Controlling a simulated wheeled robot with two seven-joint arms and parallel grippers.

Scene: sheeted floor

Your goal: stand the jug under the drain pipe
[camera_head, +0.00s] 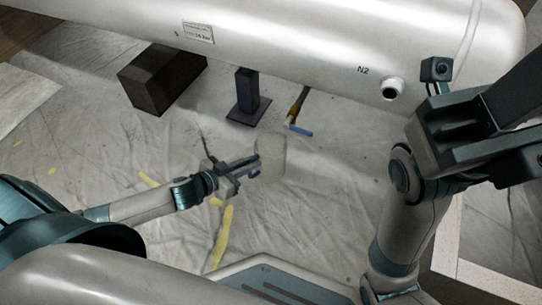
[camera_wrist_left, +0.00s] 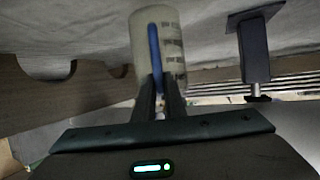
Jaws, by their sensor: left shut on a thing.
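The jug (camera_head: 271,160) is a pale, translucent cylinder. My left gripper (camera_head: 249,165) is shut on it at its near left side, in the middle of the head view. In the left wrist view the jug (camera_wrist_left: 175,42) shows dark markings and a blue strip, its handle, between the fingers (camera_wrist_left: 160,88). The jug looks roughly upright; its gap to the floor is unclear. A thin brownish pipe with a blue end piece (camera_head: 298,108), seemingly the drain pipe, shows below the tank, beyond and slightly right of the jug. My right arm's dark end (camera_head: 470,125) is at the right; its fingertips are hidden.
The large white tank (camera_head: 290,40) spans the top, with a nozzle (camera_head: 393,90) marked N2. A dark support leg (camera_head: 247,95) on a base plate stands left of the pipe. A dark block (camera_head: 160,78) stands farther left. Wrinkled sheeting (camera_head: 330,190) is clear right of the jug.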

